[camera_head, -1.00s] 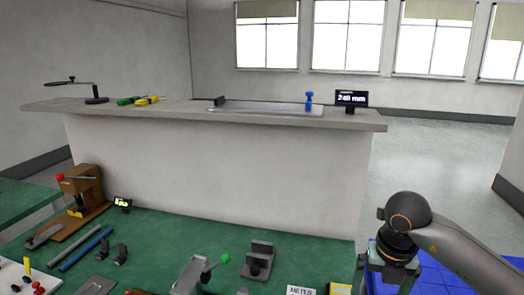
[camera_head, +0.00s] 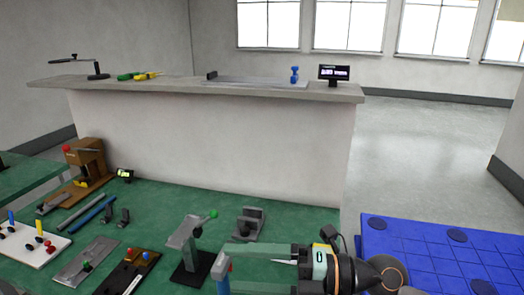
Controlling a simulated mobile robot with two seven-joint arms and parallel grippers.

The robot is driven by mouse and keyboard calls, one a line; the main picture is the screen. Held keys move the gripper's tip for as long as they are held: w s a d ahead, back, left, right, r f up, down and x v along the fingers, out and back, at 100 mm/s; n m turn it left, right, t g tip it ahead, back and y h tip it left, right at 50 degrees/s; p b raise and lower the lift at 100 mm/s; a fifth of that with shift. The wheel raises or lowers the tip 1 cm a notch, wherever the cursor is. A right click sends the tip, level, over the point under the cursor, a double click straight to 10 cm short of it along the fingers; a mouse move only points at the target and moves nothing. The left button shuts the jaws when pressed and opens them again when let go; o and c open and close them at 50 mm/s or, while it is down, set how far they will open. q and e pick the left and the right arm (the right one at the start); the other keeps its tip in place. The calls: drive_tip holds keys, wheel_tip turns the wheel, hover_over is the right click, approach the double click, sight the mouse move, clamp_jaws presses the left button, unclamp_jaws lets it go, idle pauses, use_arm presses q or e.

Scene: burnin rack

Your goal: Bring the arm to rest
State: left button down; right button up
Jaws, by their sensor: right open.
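My right arm (camera_head: 365,275) reaches in from the lower right, low over the green bench. My right gripper (camera_head: 240,268) points left. Its two greenish fingers are spread apart, one above the other in the picture, with no object seen gripped between them. My left gripper is not in view.
A stand with a green-knobbed lever (camera_head: 188,240) and a grey bracket (camera_head: 248,224) stand close by on the green bench (camera_head: 165,200). A brown press (camera_head: 88,160), blue rod (camera_head: 92,209) and white board (camera_head: 30,245) lie left. Blue mat (camera_head: 440,250) is right. A pale counter (camera_head: 200,135) stands behind.

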drive_tip(key=w+d+r+m+t+h, duration=0.1)
drive_tip(key=w+d+r+m+t, duration=0.2)
drive_tip(key=m+t, duration=0.5)
drive_tip(key=w+d+r+m+t, duration=0.25)
drive_tip(key=d+m+t, duration=0.25)
drive_tip(key=m+t, duration=0.25)
drive_tip(key=d+f+m+h, duration=1.3)
drive_tip(key=m+h, duration=0.2)
drive_tip(key=h, duration=0.1)
drive_tip(key=s+d+f+m+g+h, duration=0.1)
drive_tip(key=s+d+f+g, duration=0.1)
drive_tip(key=s+f+g, duration=0.3)
drive_tip(key=s+d+f+m+g+h, duration=0.1)
drive_tip(key=s+d+f+m+g, duration=0.15)
drive_tip(key=f, duration=0.55)
drive_tip(key=s+a+f+g+y, duration=0.1)
drive_tip(key=s+f+g, duration=0.25)
drive_tip(key=s, duration=0.35)
drive_tip(key=s+a+f+g+y, duration=0.1)
drive_tip(key=s+f+g, duration=0.25)
drive_tip(key=s, duration=0.45)
drive_tip(key=w+a+f+t+y+p, duration=0.1)
drive_tip(key=w+a+f+t+p, duration=0.3)
drive_tip(key=f+t+p, duration=0.1)
drive_tip(key=shift+w+f+n+t+y, duration=0.3)
drive_tip(key=shift+f+n+t+y, duration=0.1)
drive_tip(key=shift+f, duration=0.05)
